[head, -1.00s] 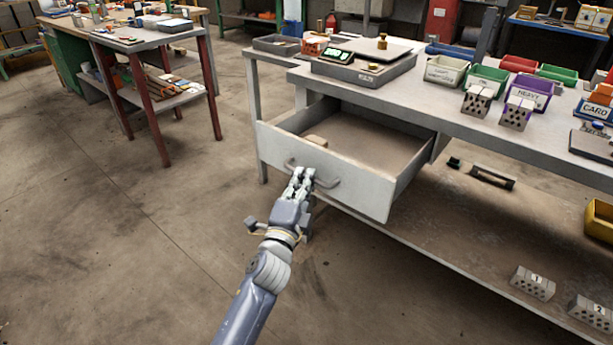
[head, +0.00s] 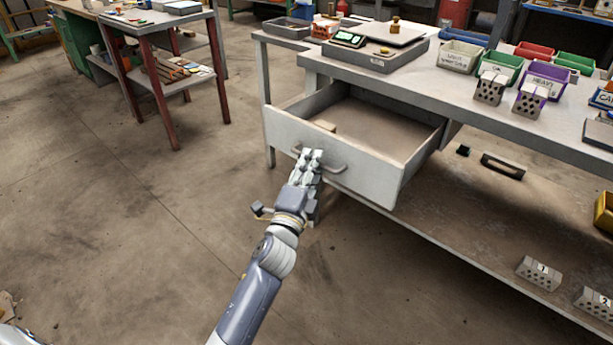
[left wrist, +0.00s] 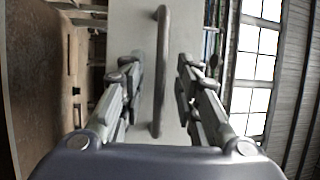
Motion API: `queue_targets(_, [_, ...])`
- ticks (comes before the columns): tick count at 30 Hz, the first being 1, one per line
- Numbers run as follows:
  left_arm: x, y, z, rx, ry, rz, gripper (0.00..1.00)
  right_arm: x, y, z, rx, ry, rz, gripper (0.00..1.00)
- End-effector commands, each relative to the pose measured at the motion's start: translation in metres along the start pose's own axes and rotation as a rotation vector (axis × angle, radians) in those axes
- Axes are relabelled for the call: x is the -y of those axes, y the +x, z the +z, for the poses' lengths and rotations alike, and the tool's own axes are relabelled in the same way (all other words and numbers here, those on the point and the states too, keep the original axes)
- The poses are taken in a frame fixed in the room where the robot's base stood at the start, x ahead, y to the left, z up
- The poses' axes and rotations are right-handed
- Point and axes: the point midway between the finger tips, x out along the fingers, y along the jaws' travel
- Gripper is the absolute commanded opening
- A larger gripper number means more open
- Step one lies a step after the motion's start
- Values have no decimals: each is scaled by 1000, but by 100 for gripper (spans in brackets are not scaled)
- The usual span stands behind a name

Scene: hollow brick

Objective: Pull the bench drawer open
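The bench drawer (head: 345,165) is grey and stands well out from the bench (head: 490,110), with its inside showing. Its bar handle (head: 335,168) is on the front panel. My left gripper (head: 312,155) is at the left part of the handle. In the left wrist view the handle (left wrist: 162,70) runs upright between the two open fingers of the left gripper (left wrist: 158,75), with a gap on each side. The drawer front (left wrist: 150,20) lies behind it. My right gripper is in neither view.
A scale (head: 372,50) and several bins, including a green one (head: 500,68), stand on the bench top. A numbered hollow brick (head: 539,272) is on the lower shelf. The floor left of the drawer is clear.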

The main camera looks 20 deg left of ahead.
Motion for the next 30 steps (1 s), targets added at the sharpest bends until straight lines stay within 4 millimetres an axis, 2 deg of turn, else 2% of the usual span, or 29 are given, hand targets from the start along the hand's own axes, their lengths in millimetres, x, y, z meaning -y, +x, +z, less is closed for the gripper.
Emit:
queue_targets(5, [-2,-22,0,1,-1,4,30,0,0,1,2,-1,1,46])
queue_targets(12, [-2,-70,0,1,-3,4,30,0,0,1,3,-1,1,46])
queue_targets(18, [-2,-101,0,2,-2,4,30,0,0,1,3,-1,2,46])
queue_targets(24, [-1,-116,0,0,-1,2,30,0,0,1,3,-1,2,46])
queue_targets(30, [-1,-118,0,0,0,1,30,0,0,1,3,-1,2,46])
